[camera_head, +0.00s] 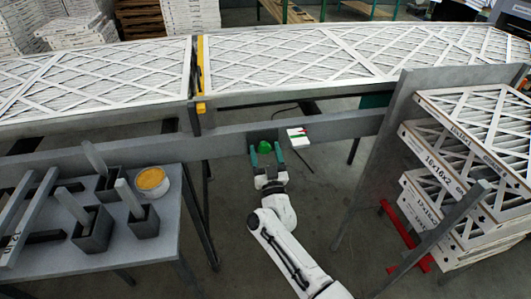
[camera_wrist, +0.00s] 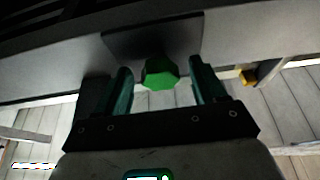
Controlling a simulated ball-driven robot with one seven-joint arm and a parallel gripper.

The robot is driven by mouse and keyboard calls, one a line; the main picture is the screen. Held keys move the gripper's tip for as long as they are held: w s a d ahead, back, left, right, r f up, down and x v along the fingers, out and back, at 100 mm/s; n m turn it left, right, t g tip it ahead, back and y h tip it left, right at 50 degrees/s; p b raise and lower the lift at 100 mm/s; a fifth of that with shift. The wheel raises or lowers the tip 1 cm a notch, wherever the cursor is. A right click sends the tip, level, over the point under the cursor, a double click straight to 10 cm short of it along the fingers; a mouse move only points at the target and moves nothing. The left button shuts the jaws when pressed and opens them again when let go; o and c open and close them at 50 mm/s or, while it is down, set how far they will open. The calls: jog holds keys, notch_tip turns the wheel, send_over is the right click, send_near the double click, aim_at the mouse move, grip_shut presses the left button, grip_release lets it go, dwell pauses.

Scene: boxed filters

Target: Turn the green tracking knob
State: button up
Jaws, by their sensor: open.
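The green tracking knob (camera_head: 265,147) sits on the front rail of the conveyor (camera_head: 228,142) in the head view. In the wrist view the knob (camera_wrist: 160,73) is a faceted green shape against a dark grey plate (camera_wrist: 155,35). My gripper (camera_head: 266,158) is open, with its teal fingers pointing at the rail. In the wrist view my gripper (camera_wrist: 162,85) has one finger on each side of the knob, with a visible gap on both sides. Whether the fingertips reach past the knob's front face is hard to tell.
A white box with a red and green mark (camera_head: 298,138) is on the rail just right of the knob. A grey table (camera_head: 140,235) with holders and a yellow-topped tub (camera_head: 152,181) stands at left.

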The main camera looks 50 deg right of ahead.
jog(key=shift+c, duration=0.2)
jog(key=c, duration=1)
jog(key=m+g+h, duration=0.1)
jog(key=m, duration=0.1)
jog(key=m+g+p, duration=0.1)
jog(key=m, duration=0.2)
jog(key=m+h, duration=0.1)
jog(key=m, duration=0.1)
jog(key=shift+w+a+r+m+g+h, duration=0.1)
jog(key=shift+a+m+g+h, duration=0.1)
jog(key=shift+m+g+h, duration=0.15)
jog(key=shift+m+g+h+p, duration=0.3)
jog(key=shift+m+g+p, duration=0.35)
jog(key=shift+m, duration=0.8)
jog(key=shift+m+g+h+p, duration=0.35)
jog(key=shift+m+g, duration=0.35)
jog(key=shift+m, duration=0.7)
